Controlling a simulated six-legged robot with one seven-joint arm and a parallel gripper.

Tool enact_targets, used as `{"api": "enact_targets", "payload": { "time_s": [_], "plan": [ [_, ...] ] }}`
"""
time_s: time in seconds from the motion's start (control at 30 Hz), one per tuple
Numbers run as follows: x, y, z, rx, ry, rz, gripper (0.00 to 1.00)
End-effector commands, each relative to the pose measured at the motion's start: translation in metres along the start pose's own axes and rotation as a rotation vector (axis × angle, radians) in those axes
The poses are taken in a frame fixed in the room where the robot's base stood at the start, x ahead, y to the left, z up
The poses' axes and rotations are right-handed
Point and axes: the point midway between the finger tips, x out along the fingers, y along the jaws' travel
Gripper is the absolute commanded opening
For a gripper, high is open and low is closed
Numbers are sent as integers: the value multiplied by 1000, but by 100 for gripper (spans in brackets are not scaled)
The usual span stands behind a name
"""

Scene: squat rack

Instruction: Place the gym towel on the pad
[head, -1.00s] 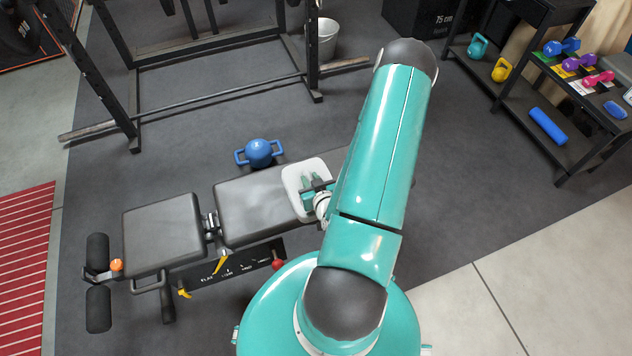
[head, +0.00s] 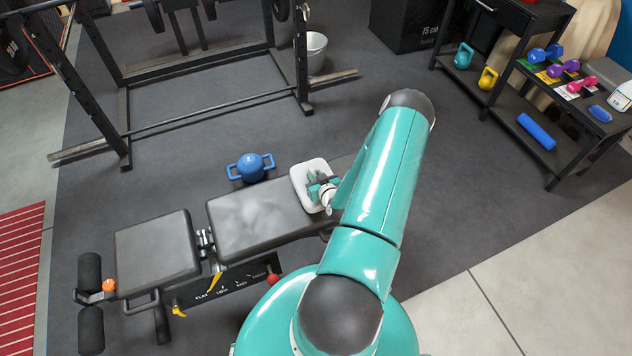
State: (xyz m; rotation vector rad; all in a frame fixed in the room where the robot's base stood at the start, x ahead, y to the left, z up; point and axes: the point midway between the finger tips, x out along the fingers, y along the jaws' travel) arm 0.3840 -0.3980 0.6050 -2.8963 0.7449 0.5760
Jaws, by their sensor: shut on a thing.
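The gym towel looks like a white, rounded square (head: 300,174) at the right part of the black bench pad (head: 245,222) in the head view. My gripper (head: 322,187) is at the towel, its fingers shut on it. My arm hides the towel's right side and part of the bench beyond it. I cannot tell whether the towel touches the pad or hangs just above it. The pad's visible left and middle parts are bare.
A separate shorter pad (head: 156,246) is at the bench's left end. A barbell (head: 215,112) lies across the rack base. A shelf of dumbbells (head: 545,75) stands at the upper right.

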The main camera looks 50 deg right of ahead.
Motion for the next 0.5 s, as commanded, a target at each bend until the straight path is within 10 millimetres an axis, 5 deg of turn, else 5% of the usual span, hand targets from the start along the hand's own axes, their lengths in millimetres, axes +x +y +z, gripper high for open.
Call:
{"api": "enact_targets", "payload": {
  "time_s": [0.23,0.5],
  "plan": [
    [14,2,28,2,0,1,0],
    [15,2,30,0,1,1,0]
  ]
}}
